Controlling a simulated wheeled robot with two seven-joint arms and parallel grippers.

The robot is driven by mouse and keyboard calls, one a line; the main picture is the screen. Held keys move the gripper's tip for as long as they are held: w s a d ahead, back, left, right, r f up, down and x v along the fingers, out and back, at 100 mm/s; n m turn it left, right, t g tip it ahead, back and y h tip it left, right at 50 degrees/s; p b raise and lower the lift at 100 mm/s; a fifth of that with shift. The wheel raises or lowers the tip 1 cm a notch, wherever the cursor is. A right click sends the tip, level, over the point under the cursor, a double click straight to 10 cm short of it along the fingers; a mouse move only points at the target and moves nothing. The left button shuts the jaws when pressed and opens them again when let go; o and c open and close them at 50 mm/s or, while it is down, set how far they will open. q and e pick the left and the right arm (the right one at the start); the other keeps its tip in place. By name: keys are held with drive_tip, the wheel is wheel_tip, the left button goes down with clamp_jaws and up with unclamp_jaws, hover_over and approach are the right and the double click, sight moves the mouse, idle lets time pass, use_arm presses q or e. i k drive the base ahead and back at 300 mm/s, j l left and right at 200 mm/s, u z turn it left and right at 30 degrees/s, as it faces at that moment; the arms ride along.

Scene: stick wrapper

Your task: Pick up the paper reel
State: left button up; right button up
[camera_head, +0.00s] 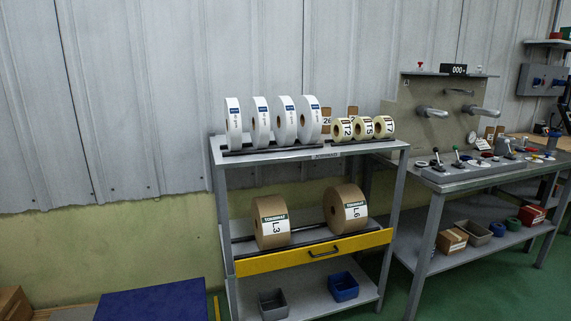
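Several narrow white reels (258,121) with blue-edged labels stand upright in a row on the top shelf of a grey rack. Three smaller cream reels (362,128) with dark-edged labels stand to their right; two labels seem to read T2 and T5. On the middle shelf stand two wide brown reels, one marked L3 (270,223) at left and one marked L6 (346,208) at right. The pictures do not show which reel is the paper reel. Neither of my grippers is in view.
The grey rack (222,195) has a yellow drawer front (290,260). Its bottom shelf holds a grey bin (272,305) and a blue bin (343,286). A workbench (432,185) with levers stands close at right. A blue surface (150,303) lies at lower left.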

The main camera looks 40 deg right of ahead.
sight(258, 113)
drive_tip(key=z, duration=1.1)
